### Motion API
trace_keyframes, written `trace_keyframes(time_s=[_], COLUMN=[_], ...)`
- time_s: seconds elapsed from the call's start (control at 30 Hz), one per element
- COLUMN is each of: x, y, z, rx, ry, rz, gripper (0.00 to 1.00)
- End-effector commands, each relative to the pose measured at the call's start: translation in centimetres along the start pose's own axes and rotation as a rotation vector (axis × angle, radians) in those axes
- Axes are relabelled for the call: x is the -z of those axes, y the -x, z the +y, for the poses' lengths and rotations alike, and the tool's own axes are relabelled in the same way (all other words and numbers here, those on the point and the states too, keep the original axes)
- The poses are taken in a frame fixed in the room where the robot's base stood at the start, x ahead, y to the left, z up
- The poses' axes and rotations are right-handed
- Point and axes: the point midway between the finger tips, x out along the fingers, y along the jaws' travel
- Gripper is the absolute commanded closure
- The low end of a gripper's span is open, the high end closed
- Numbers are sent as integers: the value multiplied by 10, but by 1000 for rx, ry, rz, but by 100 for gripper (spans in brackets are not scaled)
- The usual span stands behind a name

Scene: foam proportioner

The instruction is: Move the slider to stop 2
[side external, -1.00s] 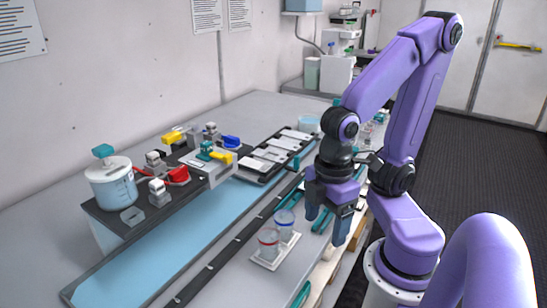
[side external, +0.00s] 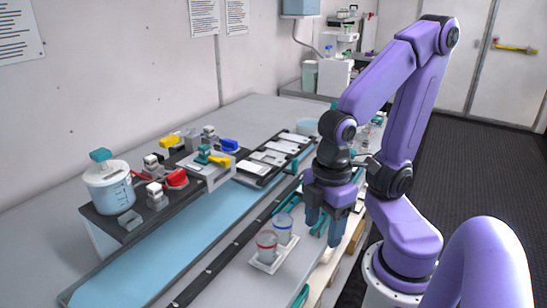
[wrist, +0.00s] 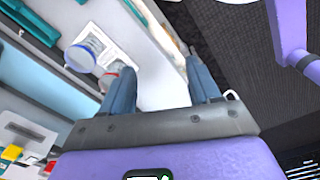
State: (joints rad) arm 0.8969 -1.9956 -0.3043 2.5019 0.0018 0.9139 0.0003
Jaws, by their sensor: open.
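The foam proportioner stands on a black base (side external: 100,222) at the back left of the bench. On it is a pale grey block (side external: 212,178) with a teal knob (side external: 204,154) and a yellow lever (side external: 220,161). I cannot tell for sure which part is the slider, and no stop numbers are legible. My gripper (side external: 322,246) points down over the bench's front edge, right of two clear cups and well apart from the proportioner. It is open and empty. In the wrist view my gripper (wrist: 158,68) shows its two blue fingers spread.
A clear beaker (side external: 108,190) with a teal top stands at the base's left end. A red lever (side external: 176,178) and a blue lever (side external: 228,145) are nearby. A blue-rimmed cup (side external: 283,230) and a red-rimmed cup (side external: 266,246) stand on a white tray (side external: 265,267) close to my gripper.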

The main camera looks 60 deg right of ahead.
Motion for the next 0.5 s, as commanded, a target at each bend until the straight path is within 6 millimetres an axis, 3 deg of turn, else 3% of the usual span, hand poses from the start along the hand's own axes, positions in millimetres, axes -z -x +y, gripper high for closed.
trace_keyframes(time_s=[0.13,0.23,0.5], x=[6,16,33], y=[3,8,27], z=[10,28,106], rx=[-2,-4,-12], ry=[-36,-98,-319], rz=[-1,-1,-9], gripper=[55,55,55])
